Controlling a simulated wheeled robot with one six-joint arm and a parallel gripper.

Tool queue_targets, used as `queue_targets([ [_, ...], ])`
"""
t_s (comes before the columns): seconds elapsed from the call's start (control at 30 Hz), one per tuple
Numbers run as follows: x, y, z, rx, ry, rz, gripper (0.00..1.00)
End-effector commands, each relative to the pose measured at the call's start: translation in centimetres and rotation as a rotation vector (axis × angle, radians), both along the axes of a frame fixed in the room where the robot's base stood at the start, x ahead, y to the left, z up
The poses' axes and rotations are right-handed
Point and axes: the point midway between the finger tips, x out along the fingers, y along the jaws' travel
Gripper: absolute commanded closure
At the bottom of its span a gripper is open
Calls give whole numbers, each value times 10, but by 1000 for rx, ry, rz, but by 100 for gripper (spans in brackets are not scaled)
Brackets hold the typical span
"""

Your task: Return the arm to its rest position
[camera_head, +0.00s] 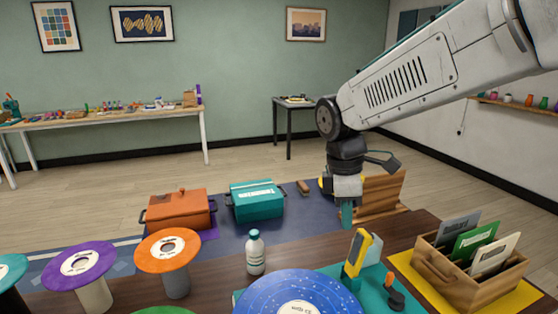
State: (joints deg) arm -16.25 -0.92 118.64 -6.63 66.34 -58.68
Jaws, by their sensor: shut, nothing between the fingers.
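My gripper (347,213) hangs at the end of my white arm, which reaches in from the upper right. It points down over the blue mat at the back of the dark table. Its teal fingertips are together with nothing between them. Just behind and to the right of it in the picture is a wooden stand or box (384,190). Whether the fingers touch anything below cannot be told from this view.
Left of the gripper are an orange lidded box (178,211) and a teal box (256,201). A white bottle (255,254), a yellow tool (356,253), a blue disc (285,288) and a wooden file crate (457,283) are nearer. Purple (79,265) and orange (168,251) topped stools stand left.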

Motion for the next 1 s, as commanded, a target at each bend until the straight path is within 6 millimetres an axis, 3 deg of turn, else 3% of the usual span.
queue_targets([
  [0.3, -121, -54, 11, 24, -63, -852, 100],
  [0.5, -190, -80, 8, 72, -117, -1235, 100],
  [0.7, -222, -92, 9, 128, -177, -1334, 100],
  [1.0, -225, -98, 16, 152, -212, -1356, 100],
])
